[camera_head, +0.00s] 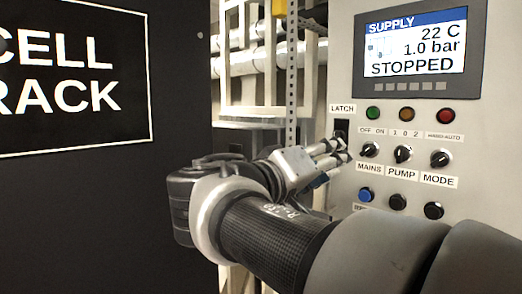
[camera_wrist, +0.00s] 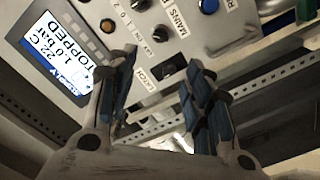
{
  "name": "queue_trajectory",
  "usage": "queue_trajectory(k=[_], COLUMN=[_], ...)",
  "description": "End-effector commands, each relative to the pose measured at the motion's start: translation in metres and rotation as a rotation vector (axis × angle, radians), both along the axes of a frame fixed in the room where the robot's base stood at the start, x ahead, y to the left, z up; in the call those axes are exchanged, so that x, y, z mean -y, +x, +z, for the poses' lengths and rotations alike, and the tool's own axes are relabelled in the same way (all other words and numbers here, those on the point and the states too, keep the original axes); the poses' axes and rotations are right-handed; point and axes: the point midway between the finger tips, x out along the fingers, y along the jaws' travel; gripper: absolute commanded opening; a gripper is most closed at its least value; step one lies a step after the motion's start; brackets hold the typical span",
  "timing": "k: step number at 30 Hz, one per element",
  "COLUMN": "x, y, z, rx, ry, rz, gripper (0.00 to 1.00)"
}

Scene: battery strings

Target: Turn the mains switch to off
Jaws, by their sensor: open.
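The mains switch (camera_head: 369,149) is a black rotary knob on the grey panel, below an "OFF ON" label and above a "MAINS" label. No contact with the knob is visible.
The pump knob (camera_head: 403,153) and mode knob (camera_head: 440,158) sit right of mains. A blue button (camera_head: 366,194) is below it. The screen (camera_head: 416,47) reads "STOPPED". The dark cell rack panel (camera_head: 100,200) stands left. Pipes and frames lie behind.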

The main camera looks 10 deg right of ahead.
Motion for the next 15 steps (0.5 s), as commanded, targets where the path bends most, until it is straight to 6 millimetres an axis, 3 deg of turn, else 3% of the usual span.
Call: queue_trajectory(k=[15], x=[0.090], y=[0.068], z=[-0.001], rx=[-0.004], ry=[0.000], rz=[-0.006], gripper=[0.47])
